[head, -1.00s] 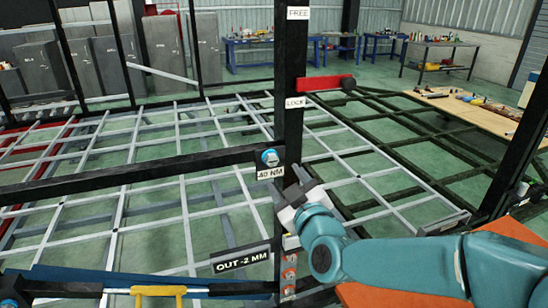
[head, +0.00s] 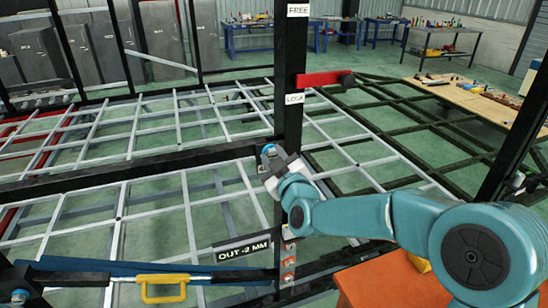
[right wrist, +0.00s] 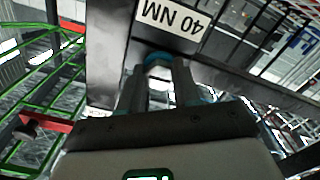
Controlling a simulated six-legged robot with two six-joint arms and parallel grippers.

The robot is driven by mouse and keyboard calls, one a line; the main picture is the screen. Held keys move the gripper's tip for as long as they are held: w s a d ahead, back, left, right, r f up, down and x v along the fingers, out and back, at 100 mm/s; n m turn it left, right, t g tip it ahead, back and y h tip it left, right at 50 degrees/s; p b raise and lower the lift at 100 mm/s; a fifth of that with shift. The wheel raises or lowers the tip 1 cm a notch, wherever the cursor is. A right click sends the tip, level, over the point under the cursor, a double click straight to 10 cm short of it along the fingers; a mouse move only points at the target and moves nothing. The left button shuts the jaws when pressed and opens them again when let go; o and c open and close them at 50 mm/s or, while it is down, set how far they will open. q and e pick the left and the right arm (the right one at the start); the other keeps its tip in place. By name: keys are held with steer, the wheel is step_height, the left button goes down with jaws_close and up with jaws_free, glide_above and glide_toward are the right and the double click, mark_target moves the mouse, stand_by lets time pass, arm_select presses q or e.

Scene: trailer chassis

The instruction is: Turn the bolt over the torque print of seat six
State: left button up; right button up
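A blue bolt (head: 268,149) sits at the joint of the black rail and upright post in the head view. My right gripper (head: 274,163) is right at it, reaching up from the lower right, and hides the print below the bolt. In the right wrist view the two fingers (right wrist: 159,80) stand apart, with the blue bolt head (right wrist: 158,59) between or just beyond their tips. I cannot tell whether they press on it. The white 40 NM print (right wrist: 172,18) shows upside down beside the bolt. My left gripper is not in view.
A red lever (head: 322,79) sticks out from the black post between the FREE and LOCK labels. An OUT -2 MM plate (head: 241,247) and a yellow handle (head: 163,287) are lower down. The grey lattice frame (head: 150,178) lies behind the rail.

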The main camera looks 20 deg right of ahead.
steer(key=shift+f+m+b, duration=0.15)
steer(key=shift+m+b, duration=0.15)
steer(key=shift+b, duration=0.3)
steer(key=m+b, duration=0.6)
steer(key=b, duration=0.2)
steer(key=shift+f, duration=0.1)
steer(key=shift+m+b, duration=0.7)
steer(key=shift+m, duration=0.4)
steer(key=m+b, duration=0.3)
steer(key=m, duration=0.2)
steer(key=m+b, duration=0.3)
steer(key=m, duration=0.3)
steer(key=shift+a+m, duration=0.1)
steer(key=shift+m, duration=0.3)
steer(key=m+b, duration=0.2)
steer(key=m, duration=0.4)
steer(key=m+b, duration=0.1)
steer(key=m, duration=0.2)
steer(key=shift+f+m, duration=0.1)
steer(key=shift+m, duration=0.3)
steer(key=m+b, duration=0.1)
steer(key=m, duration=0.2)
steer(key=shift+m, duration=0.4)
steer(key=m+b, duration=0.2)
steer(key=m, duration=0.5)
steer(key=m+b, duration=0.1)
steer(key=m, duration=0.2)
steer(key=shift+m, duration=0.3)
steer(key=shift+m+b, duration=0.45)
steer(key=shift+m, duration=1.05)
